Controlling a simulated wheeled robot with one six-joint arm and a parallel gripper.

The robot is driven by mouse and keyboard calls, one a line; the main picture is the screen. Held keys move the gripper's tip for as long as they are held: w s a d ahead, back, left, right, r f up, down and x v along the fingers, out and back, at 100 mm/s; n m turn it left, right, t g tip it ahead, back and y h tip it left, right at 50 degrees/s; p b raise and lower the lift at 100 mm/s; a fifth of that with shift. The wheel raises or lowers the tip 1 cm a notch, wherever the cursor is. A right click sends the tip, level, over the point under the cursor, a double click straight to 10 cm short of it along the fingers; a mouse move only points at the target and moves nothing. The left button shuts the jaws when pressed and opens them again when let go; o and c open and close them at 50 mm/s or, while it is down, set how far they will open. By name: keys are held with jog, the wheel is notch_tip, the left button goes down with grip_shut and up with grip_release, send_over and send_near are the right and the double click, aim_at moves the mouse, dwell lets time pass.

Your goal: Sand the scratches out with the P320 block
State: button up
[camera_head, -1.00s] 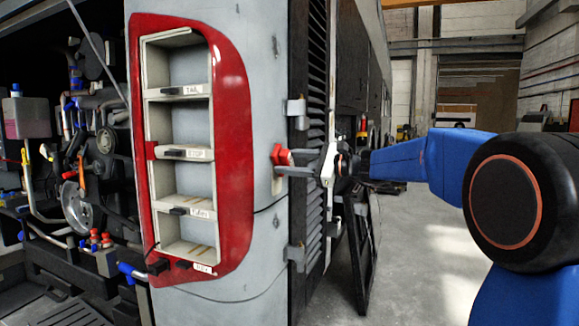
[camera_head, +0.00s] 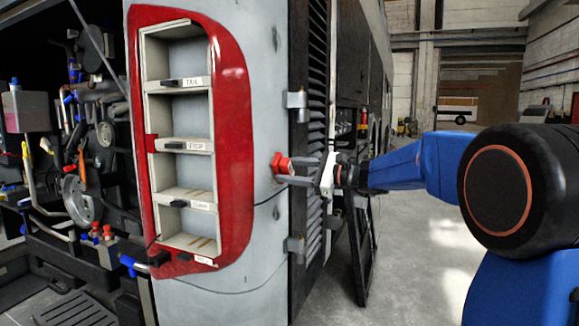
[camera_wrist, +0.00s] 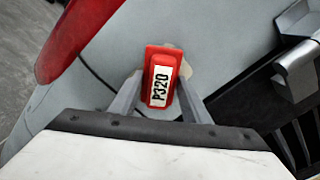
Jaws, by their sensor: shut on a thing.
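The red P320 block (camera_head: 280,161) is against or very close to the pale grey coach corner panel (camera_head: 265,95), right of the red lamp housing. My gripper (camera_head: 286,172) is shut on it. In the wrist view, the block (camera_wrist: 161,64) sits between my fingers (camera_wrist: 160,93), its white P320 label facing the camera. A beige patch (camera_wrist: 186,69) shows at the block's edges on the panel; the rest is hidden behind block and fingers. I cannot make out separate scratches.
The red lamp housing (camera_head: 235,110) with empty labelled compartments stands left of the block. Black louvres (camera_head: 317,60) and grey hinges (camera_head: 295,100) are close on the right. An open engine bay (camera_head: 75,130) lies far left. The floor (camera_head: 415,250) at right looks clear.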

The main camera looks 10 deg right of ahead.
jog(key=shift+f, duration=3.15)
jog(key=shift+d, duration=0.15)
jog(key=shift+v, duration=2.95)
jog(key=shift+s+d, duration=0.1)
jog(key=shift+v, duration=1.4)
